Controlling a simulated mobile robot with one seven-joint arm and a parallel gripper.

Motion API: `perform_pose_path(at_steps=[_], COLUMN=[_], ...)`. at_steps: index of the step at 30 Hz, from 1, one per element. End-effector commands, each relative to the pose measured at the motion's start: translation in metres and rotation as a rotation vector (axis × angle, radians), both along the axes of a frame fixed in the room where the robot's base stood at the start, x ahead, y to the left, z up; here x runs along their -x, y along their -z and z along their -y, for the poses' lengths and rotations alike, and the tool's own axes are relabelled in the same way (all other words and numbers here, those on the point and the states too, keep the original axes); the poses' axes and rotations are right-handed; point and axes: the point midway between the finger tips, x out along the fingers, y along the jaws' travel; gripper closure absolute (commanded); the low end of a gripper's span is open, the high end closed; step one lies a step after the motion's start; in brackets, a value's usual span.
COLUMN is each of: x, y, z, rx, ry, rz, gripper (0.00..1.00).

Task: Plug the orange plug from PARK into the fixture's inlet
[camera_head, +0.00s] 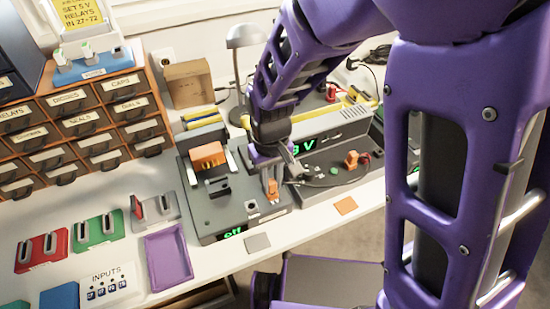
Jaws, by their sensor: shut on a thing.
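My gripper (270,177) points down over the front right of the grey fixture (212,221). It is shut on the orange plug (272,189), whose lower part shows below the fingers. The plug is close above the fixture's top or touching it; I cannot tell which. I cannot make out which part is the inlet, and no PARK label is readable. The fixture carries an orange block (208,155), a black part (217,186) and a green display reading "off".
A dark instrument (325,180) with a green display stands right of the fixture, with an orange piece (352,159) on it. Drawers (80,137) stand left. A lamp (245,38) stands behind.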

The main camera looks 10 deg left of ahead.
Motion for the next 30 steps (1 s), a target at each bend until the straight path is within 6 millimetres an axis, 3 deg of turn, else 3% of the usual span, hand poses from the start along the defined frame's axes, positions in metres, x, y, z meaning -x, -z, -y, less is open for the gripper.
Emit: perform_pose_path(at_steps=[26,27,30], x=[0.0002,0.0002,0.0002], y=[0.006,0.006,0.006], z=[0.0,0.0,0.0001], rx=[0.001,0.001,0.001], ry=[0.0,0.0,0.0], rz=[-0.001,-0.001,-0.001], gripper=[1.0,0.73,0.55])
